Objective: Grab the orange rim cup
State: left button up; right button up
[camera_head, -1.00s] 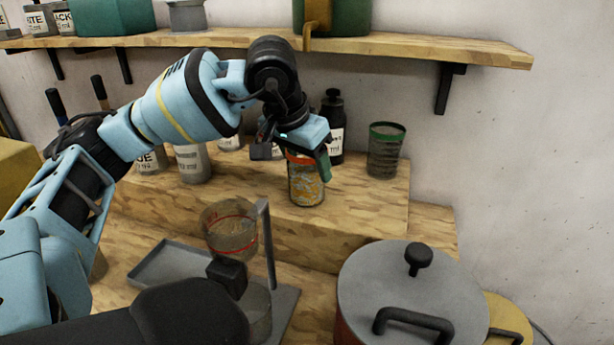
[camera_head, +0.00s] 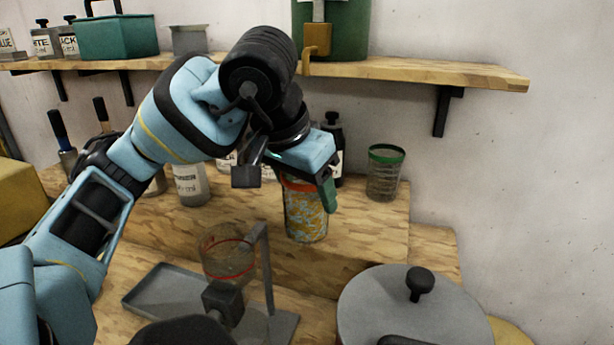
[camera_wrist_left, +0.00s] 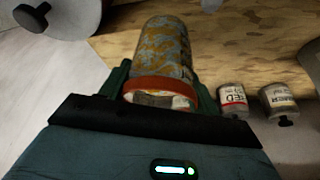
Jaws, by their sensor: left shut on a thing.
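The orange rim cup (camera_head: 305,215) is a clear cup with yellow and grey mottled stains and an orange band at its top. My left gripper (camera_head: 306,184) is shut on it near the rim, coming from above. In the left wrist view the cup (camera_wrist_left: 165,48) lies between the fingers, its orange rim close to the palm. In the head view the cup looks upright or slightly tilted, in front of the wooden step; I cannot tell whether its base touches wood. My right gripper does not show clearly in either view.
A green-rimmed cup (camera_head: 384,173) stands to the right on the wooden step (camera_head: 385,222). A red-lined cup (camera_head: 227,255) sits in a stand by a grey tray (camera_head: 160,290). A lidded pot (camera_head: 385,310) is at front right. A shelf (camera_head: 430,72) hangs above.

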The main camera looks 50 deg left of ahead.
pick_arm(q)
jog(key=s+d, duration=0.5)
jog(key=shift+d+r, duration=0.3)
jog(key=shift+r, duration=0.1)
